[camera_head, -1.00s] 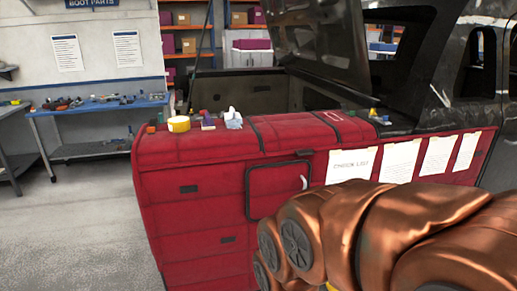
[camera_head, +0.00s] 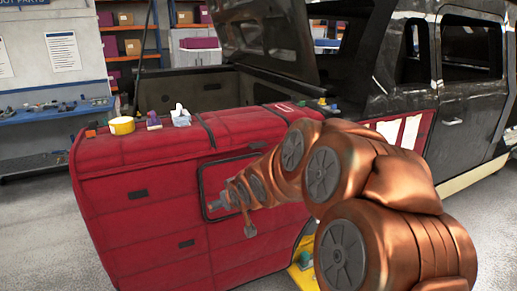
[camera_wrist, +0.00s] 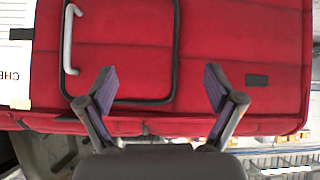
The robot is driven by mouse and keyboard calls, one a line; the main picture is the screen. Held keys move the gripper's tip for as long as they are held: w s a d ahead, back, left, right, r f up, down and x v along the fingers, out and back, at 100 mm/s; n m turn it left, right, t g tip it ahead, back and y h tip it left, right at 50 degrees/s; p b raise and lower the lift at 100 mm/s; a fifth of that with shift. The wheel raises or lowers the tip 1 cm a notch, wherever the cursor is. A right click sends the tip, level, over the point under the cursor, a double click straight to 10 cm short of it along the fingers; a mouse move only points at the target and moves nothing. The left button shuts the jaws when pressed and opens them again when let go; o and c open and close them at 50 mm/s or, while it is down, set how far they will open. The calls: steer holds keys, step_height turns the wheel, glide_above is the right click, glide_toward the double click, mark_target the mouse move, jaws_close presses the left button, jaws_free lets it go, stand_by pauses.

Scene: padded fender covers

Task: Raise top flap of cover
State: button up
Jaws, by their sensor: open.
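The red padded cover (camera_head: 120,225) hangs over the side of the dark truck, and its red surface fills much of the wrist view (camera_wrist: 230,45). A black-edged rectangular flap (camera_head: 215,175) is on its front face and looks closed; it also shows in the wrist view (camera_wrist: 125,50). A pale grey bar handle (camera_wrist: 68,40) is on the flap near its left edge in the wrist view; my arm hides it in the head view. My gripper (camera_wrist: 158,85) is open and empty, its fingers apart in front of the flap's edge. It also shows in the head view (camera_head: 237,206).
A yellow tape roll (camera_head: 121,126), a purple object (camera_head: 153,122) and a white item (camera_head: 180,117) sit on top of the cover. The truck's hood (camera_head: 265,40) stands raised behind. A blue workbench (camera_head: 50,113) is at the left. Floor is clear at lower left.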

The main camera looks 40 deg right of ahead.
steer(key=w+d+r+m+t+h, duration=0.1)
steer(key=w+d+r+t+h, duration=0.2)
steer(key=d, duration=0.8)
steer(key=t+b, duration=0.2)
steer(key=t, duration=0.3)
glide_toward(255, 140)
steer(key=shift+f+p+x, duration=0.2)
steer(key=shift+p+x, duration=0.55)
steer(key=shift+x, duration=1.15)
steer(key=shift+f+p+x, duration=0.2)
steer(key=shift+p+x, duration=0.55)
steer(key=shift+x, duration=1.15)
steer(key=shift+d, duration=0.1)
steer(key=shift+s+r, duration=0.15)
steer(key=shift+r, duration=0.05)
steer(key=c, duration=1.6)
steer(key=shift+r, duration=0.15)
steer(key=shift+c, duration=0.4)
